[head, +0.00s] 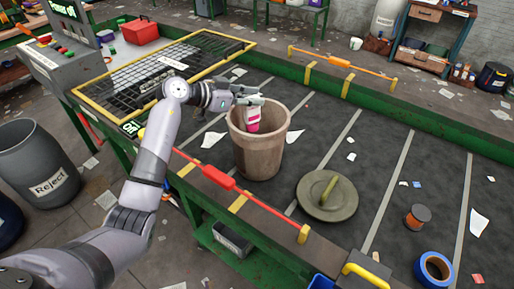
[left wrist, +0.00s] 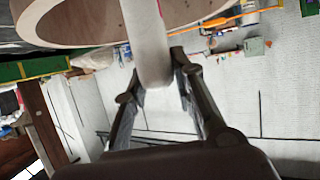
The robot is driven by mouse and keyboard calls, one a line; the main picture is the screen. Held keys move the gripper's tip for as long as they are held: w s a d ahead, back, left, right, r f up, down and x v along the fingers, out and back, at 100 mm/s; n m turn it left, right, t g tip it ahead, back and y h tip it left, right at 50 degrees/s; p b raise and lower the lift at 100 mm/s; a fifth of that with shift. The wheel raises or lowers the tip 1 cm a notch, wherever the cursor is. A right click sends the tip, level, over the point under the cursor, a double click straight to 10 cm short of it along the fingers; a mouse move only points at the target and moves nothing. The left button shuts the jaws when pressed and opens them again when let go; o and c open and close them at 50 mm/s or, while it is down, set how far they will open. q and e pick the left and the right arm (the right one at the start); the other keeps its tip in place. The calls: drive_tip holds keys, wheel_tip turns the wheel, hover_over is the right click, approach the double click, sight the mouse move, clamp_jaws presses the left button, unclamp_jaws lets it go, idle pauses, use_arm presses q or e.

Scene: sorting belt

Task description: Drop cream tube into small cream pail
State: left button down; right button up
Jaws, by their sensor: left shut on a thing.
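The cream tube (head: 252,119), pale with a pink label, hangs roughly upright at the mouth of the small cream pail (head: 258,157). Its lower part appears to be inside the pail's rim. My left gripper (head: 247,97) is shut on the tube's upper part, above the pail's opening. In the left wrist view the tube (left wrist: 148,45) is between the two fingers (left wrist: 157,75), and the pail's rim (left wrist: 40,30) curves beside it. The pail stands upright and uncovered on the dark belt; its inside is mostly hidden. My right gripper is not in view.
An olive lid (head: 327,208) with a handle lies on the belt right of the pail. A brown spool (head: 417,216) and a blue ring (head: 434,269) lie farther right. Paper scraps lie around.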

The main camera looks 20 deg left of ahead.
use_arm(q)
drive_tip(key=c, duration=1.3)
unclamp_jaws()
drive_tip(key=shift+r, duration=0.1)
drive_tip(key=shift+o, duration=0.3)
drive_tip(key=v, duration=1.2)
